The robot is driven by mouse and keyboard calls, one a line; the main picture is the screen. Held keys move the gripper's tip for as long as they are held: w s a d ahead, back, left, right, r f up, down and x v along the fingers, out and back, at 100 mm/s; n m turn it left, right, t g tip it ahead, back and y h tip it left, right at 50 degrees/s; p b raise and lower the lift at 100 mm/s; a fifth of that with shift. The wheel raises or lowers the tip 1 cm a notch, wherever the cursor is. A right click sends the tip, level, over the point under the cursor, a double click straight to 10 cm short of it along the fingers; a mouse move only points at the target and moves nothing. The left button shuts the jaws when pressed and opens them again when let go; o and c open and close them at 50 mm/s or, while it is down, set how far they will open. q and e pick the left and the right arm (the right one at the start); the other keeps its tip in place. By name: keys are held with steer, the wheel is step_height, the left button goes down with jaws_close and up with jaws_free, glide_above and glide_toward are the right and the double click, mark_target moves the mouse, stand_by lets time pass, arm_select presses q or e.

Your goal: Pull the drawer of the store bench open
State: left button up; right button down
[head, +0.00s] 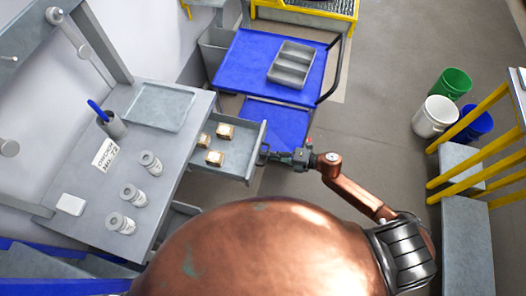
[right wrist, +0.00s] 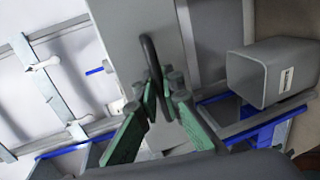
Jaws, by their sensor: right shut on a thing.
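The store bench (head: 172,180) is grey and stands on the left in the head view. Its drawer (head: 240,142) stands out to the right from under the worktop, with three small tan boxes (head: 215,158) inside. My right gripper (head: 268,154) is at the drawer's front. In the right wrist view its green-padded fingers (right wrist: 163,108) are closed around the black loop handle (right wrist: 150,55) on the grey drawer front (right wrist: 125,25). My left gripper is in neither view.
A blue cart (head: 250,62) with a grey divided tray (head: 292,64) stands just beyond the drawer. Several white jars (head: 150,163), a pen cup (head: 112,125) and a shallow tray (head: 158,106) are on the worktop. Buckets (head: 436,115) and a yellow-railed step stand right. Floor between is clear.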

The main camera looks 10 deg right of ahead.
steer(key=shift+s+d, duration=0.35)
steer(key=shift+d, duration=0.2)
steer(key=c, duration=2.3)
jaws_free()
steer(key=shift+c, duration=0.2)
steer(key=v, duration=1.2)
